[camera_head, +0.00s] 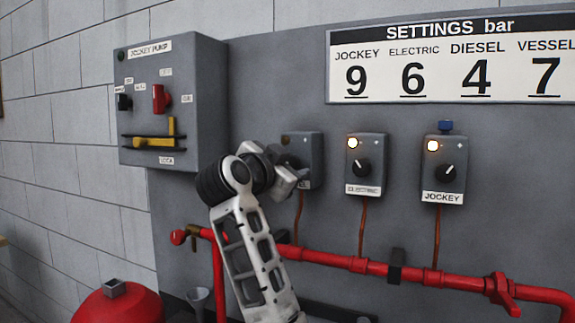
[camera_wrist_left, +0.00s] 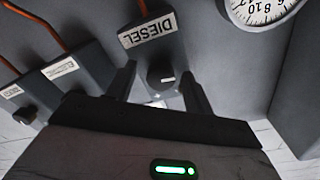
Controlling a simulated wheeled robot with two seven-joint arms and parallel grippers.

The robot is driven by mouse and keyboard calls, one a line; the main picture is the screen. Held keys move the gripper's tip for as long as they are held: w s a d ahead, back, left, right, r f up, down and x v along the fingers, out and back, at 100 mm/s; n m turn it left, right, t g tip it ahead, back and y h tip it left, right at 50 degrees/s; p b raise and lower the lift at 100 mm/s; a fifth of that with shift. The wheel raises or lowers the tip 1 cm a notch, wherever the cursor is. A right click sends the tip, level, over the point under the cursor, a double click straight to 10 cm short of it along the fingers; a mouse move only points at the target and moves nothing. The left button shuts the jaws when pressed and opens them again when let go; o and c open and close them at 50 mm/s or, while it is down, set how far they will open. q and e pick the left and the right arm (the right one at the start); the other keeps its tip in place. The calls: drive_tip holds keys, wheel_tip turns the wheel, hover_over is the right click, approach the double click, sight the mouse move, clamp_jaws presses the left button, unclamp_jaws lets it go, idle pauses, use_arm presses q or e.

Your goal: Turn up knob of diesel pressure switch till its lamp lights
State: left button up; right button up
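The diesel pressure switch (camera_head: 312,150) is a grey wall box, partly hidden by my left gripper in the head view. Its lamp (camera_head: 286,141) looks dark there. In the left wrist view the DIESEL label (camera_wrist_left: 147,30) is upside down. The round dark knob (camera_wrist_left: 160,76) with a white pointer mark lies between my left gripper's fingers. My left gripper (camera_head: 296,178) is at the front of the box. Its two fingers (camera_wrist_left: 160,80) are apart, with a visible gap on each side of the knob. My right gripper is not in view.
The electric switch (camera_head: 367,163) and jockey switch (camera_head: 444,170) stand to the right with lit lamps. The settings board (camera_head: 455,60) reads 4 for diesel. A jockey pump panel (camera_head: 172,103) is at left. A red pipe (camera_head: 340,262) runs below. A gauge (camera_wrist_left: 262,8) shows in the wrist view.

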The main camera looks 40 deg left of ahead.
use_arm(q)
drive_tip(key=shift+s, duration=0.1)
drive_tip(key=b+v, duration=0.3)
drive_tip(key=v, duration=1.2)
drive_tip(key=shift+s+d+b, duration=0.2)
drive_tip(key=shift+s+b, duration=0.1)
drive_tip(key=shift+s, duration=0.05)
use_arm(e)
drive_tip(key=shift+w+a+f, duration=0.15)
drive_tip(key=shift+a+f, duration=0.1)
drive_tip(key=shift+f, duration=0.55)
